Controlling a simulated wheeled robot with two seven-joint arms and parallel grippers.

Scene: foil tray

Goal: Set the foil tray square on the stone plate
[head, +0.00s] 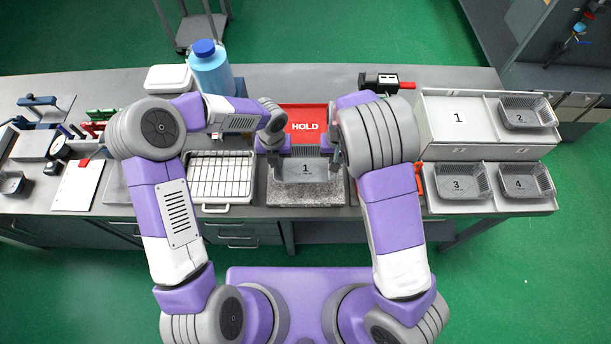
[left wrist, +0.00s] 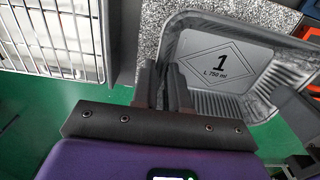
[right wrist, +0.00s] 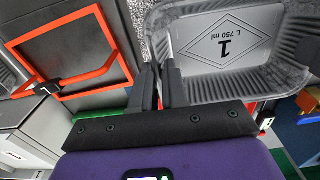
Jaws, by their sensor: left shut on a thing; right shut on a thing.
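The grey foil tray (head: 305,171), with a label marked 1, is over the back part of the speckled stone plate (head: 305,196); bare stone shows along its front. I cannot tell whether the tray touches the plate. My left gripper (head: 275,165) is shut on the tray's left rim. My right gripper (head: 335,162) is shut on its right rim. The left wrist view shows the tray (left wrist: 225,62) beside the fingers (left wrist: 165,85), with stone (left wrist: 185,12) beyond it. The right wrist view shows the tray (right wrist: 235,45) and fingers (right wrist: 160,85).
A red HOLD panel (head: 303,118) lies behind the plate. A wire rack in a white pan (head: 220,180) is close on the left. An orange frame (right wrist: 75,95) is close on the right. A blue bottle (head: 211,72) stands at the back.

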